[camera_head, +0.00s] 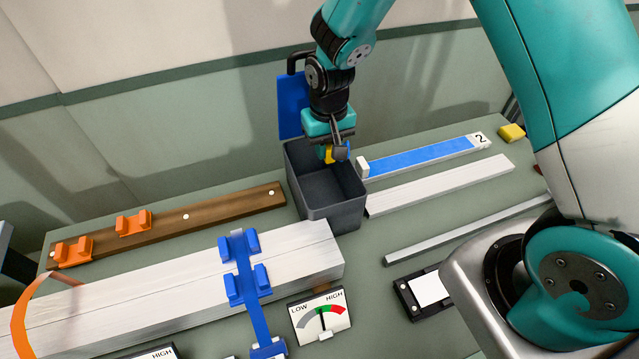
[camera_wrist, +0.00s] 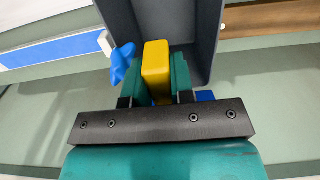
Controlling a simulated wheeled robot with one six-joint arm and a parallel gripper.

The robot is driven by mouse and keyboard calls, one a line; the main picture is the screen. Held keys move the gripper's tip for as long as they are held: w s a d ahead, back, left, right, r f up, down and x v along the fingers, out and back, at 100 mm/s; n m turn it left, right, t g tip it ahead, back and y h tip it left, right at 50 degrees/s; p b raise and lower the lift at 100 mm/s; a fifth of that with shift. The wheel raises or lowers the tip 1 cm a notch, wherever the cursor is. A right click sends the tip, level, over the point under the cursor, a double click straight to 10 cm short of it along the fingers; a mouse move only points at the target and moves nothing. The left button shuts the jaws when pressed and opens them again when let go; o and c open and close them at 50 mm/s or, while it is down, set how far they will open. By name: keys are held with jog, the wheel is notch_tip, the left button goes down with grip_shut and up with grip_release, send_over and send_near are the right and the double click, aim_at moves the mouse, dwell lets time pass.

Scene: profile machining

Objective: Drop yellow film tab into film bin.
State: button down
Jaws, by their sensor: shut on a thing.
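The yellow film tab (camera_wrist: 156,68) is a small block held between the two fingers of my gripper (camera_wrist: 158,85) in the wrist view. In the head view the yellow tab (camera_head: 328,154) shows partly, between the fingers of my gripper (camera_head: 335,152). The film bin (camera_head: 334,212) is a dark grey open box. My gripper points down over the bin's opening. A blue piece (camera_wrist: 122,64) shows beside the left finger in the wrist view. The bin (camera_wrist: 205,40) also shows there, beyond the tab. I cannot tell how far the tab is above the bin floor.
A blue panel (camera_head: 291,107) stands behind the bin. A brown rail with orange clamps (camera_head: 134,223) lies left. A blue strip (camera_head: 420,156) and pale bars (camera_head: 440,185) lie right. A white profile with blue clamps (camera_head: 244,268) and a LOW/HIGH gauge (camera_head: 320,317) are in front.

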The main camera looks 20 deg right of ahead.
jog(key=f+b, duration=0.1)
jog(key=f, duration=0.1)
jog(key=f+b, duration=0.1)
jog(key=f, duration=0.1)
jog(key=f+b, duration=0.1)
jog(key=b, duration=0.1)
jog(key=shift+d+f, duration=0.35)
jog(key=shift+f, duration=0.05)
jog(key=c, duration=0.9)
grip_release()
jog(key=shift+r, duration=0.1)
notch_tip(320, 180, up, 12)
jog(key=shift+f+b, duration=0.1)
jog(key=shift+b, duration=0.85)
jog(key=shift+s, duration=0.1)
jog(key=s+a+r+n+y, duration=0.1)
jog(key=s+r+n, duration=0.1)
jog(key=s, duration=0.5)
jog(key=s+a+r+n+y, duration=0.1)
jog(key=s+a+r+n, duration=0.1)
jog(key=s+r, duration=0.3)
jog(key=s+a+r+n+y, duration=0.1)
jog(key=s+r+n+y, duration=0.1)
jog(key=s, duration=0.9)
notch_tip(320, 180, up, 2)
jog(key=shift+a+r+n, duration=0.1)
jog(key=shift+a+n, duration=0.2)
jog(key=shift+n, duration=0.2)
